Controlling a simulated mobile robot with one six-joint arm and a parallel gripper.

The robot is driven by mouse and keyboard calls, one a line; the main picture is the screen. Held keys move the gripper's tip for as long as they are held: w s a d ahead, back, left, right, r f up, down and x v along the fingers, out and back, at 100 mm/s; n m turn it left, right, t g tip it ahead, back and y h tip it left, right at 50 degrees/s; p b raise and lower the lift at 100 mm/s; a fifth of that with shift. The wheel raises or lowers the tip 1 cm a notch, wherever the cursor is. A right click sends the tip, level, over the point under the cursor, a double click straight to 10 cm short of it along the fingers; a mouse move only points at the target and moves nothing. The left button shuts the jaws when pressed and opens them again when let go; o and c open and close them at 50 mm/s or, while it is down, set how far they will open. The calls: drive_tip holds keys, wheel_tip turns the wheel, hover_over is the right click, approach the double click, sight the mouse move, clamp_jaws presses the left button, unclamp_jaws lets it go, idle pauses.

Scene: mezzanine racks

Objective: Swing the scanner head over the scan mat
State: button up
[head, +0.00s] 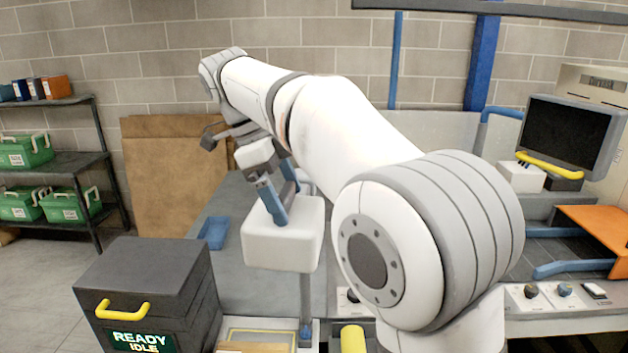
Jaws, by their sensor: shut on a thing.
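The scanner head is a white rounded box (283,248) in the middle of the head view, beside a thin grey upright post (306,295). My gripper (279,208) reaches down to it from above, its blue fingers at the top of the box. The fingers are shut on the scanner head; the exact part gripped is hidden. A pale mat with a yellow outline (258,333), which looks like the scan mat, lies below at the bottom edge. It is only partly in view, and a tan flat thing (250,347) shows at its front.
A dark box (150,275) with a yellow handle and a "READY IDLE" sign stands left of the mat. A blue tray (213,232) lies on the grey bench. A yellow cylinder (352,338) stands at the bottom. A monitor (570,135) and an orange panel (598,228) are right.

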sight(261, 207)
drive_tip(key=shift+w+a+m+g+y+p, duration=0.2)
drive_tip(key=shift+a+m, duration=0.25)
drive_tip(key=shift+a, duration=0.3)
drive_tip(key=shift+w+a+m+g+p, duration=0.15)
drive_tip(key=shift+w+a+m+p, duration=0.15)
drive_tip(key=shift+a+m, duration=0.35)
drive_tip(key=shift+w+a+m+g+y+p, duration=0.15)
drive_tip(key=shift+w+a+m+p, duration=0.15)
drive_tip(key=shift+a, duration=0.55)
drive_tip(key=o, duration=1.1)
drive_tip(key=shift+s+d, duration=0.1)
